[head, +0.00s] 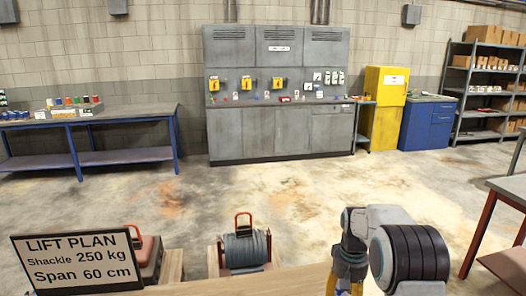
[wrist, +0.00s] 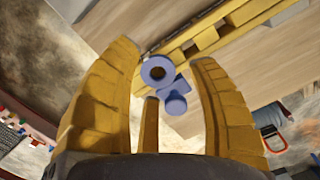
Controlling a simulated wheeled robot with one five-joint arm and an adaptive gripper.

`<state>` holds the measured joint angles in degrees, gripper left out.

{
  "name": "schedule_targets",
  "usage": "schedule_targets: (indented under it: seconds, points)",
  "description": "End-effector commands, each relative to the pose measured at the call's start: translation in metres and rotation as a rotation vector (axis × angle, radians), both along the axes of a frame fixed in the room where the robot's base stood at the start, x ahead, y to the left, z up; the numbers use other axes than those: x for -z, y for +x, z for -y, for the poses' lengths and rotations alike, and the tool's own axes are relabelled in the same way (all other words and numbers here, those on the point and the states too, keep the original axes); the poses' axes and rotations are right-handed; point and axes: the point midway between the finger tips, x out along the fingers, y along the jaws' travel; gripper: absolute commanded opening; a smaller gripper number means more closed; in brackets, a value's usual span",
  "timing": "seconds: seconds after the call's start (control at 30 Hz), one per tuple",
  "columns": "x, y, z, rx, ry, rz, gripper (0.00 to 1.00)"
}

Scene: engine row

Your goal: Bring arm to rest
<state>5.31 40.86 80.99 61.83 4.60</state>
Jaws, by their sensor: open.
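My arm (head: 405,250) is folded at the lower right of the head view, with its black ribbed part toward the camera. My gripper (wrist: 166,55) shows in the wrist view as yellow ridged fingers spread apart, with a shorter finger between them. In the head view only a bit of yellow shows below the arm, and the fingertips are out of frame. A blue ring-shaped part (wrist: 158,72) and a blue rounded part (wrist: 175,103) appear between the fingers, beyond them. I cannot tell their distance. Nothing is visibly gripped.
A lift plan sign (head: 75,260) stands at lower left. Beside it is a grey ribbed drum with a red handle (head: 245,247). A workbench (head: 90,120), grey cabinets (head: 280,130), a yellow cabinet (head: 384,105) and shelves (head: 485,95) line the back. A table (head: 508,190) stands right. The middle floor is clear.

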Motion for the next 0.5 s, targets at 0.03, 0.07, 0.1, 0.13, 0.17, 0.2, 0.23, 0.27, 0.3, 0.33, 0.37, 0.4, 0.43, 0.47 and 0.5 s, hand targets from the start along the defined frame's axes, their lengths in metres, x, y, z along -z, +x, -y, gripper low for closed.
schedule_targets:
  seconds: [0.03, 0.07, 0.1, 0.13, 0.17, 0.2, 0.23, 0.27, 0.3, 0.33, 0.37, 0.4, 0.43, 0.47, 0.5]
  points:
    - [-0.003, -0.017, -0.002, -0.017, 0.002, -0.010, 0.53]
    - [-0.005, -0.027, -0.003, -0.028, 0.003, -0.015, 0.53]
    - [-0.008, -0.040, -0.005, -0.042, 0.005, -0.018, 0.53]
    - [-0.012, -0.050, -0.007, -0.050, 0.005, -0.020, 0.53]
    - [-0.015, -0.061, -0.008, -0.059, 0.005, -0.021, 0.53]
    - [-0.020, -0.076, -0.010, -0.071, 0.006, -0.022, 0.53]
    - [-0.024, -0.086, -0.012, -0.078, 0.007, -0.021, 0.53]
    - [-0.028, -0.098, -0.013, -0.084, 0.007, -0.019, 0.53]
    - [-0.034, -0.113, -0.016, -0.092, 0.007, -0.017, 0.53]
    - [-0.038, -0.125, -0.017, -0.097, 0.007, -0.014, 0.53]
    - [-0.042, -0.136, -0.019, -0.101, 0.006, -0.010, 0.53]
    - [-0.047, -0.152, -0.021, -0.105, 0.006, -0.006, 0.53]
    - [-0.051, -0.162, -0.022, -0.106, 0.006, -0.001, 0.53]
    - [-0.054, -0.173, -0.023, -0.108, 0.005, 0.004, 0.53]
    - [-0.059, -0.188, -0.025, -0.111, 0.004, 0.012, 0.53]
